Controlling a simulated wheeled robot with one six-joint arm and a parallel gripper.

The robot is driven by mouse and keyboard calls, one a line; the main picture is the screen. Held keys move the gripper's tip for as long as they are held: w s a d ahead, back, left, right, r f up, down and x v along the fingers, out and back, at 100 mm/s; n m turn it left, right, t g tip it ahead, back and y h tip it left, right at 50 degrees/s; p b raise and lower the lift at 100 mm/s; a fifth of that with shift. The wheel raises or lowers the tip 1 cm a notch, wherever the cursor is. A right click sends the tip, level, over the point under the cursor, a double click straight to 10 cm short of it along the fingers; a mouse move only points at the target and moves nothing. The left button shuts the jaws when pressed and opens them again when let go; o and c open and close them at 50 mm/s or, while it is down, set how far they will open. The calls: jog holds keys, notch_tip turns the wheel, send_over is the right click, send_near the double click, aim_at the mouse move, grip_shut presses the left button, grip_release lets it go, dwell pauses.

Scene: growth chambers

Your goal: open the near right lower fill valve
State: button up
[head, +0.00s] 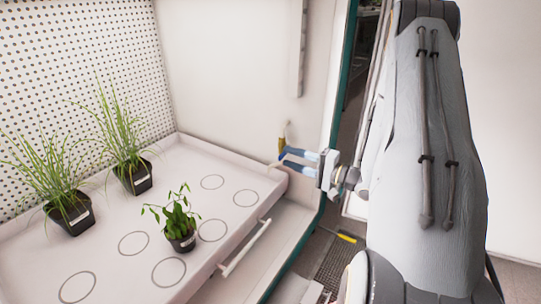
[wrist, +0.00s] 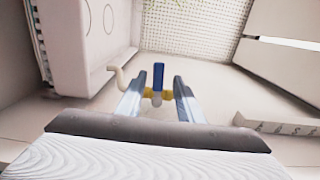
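A small valve shows in the wrist view, with a blue lever (wrist: 158,74) and a yellow brass body (wrist: 150,94). The lever points up in that picture. My gripper (wrist: 157,92) is open, with one finger on each side of the valve and a gap beside the lever. I cannot tell whether the fingertips touch the brass body. In the head view my gripper (head: 283,156) reaches into the chamber at the wall beside the tray's corner. A yellowish fitting (head: 283,143) shows just behind the fingertips there; the lever cannot be made out.
A white tray (head: 205,268) with a front handle (head: 246,248) holds three potted plants, left of my gripper. A pale hooked pipe (wrist: 119,78) runs beside the valve in the wrist view. The teal door frame (head: 337,110) stands close to my arm. A yellow object (head: 346,237) lies low outside.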

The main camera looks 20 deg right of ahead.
aim_at(284, 156)
jog(key=shift+w, duration=0.1)
jog(key=b+x, duration=0.2)
jog(key=x, duration=0.4)
jog(key=shift+a+f, duration=0.1)
jog(key=shift+f, duration=0.05)
jog(key=shift+b+x, duration=0.5)
jog(key=shift+x, duration=0.25)
grip_shut()
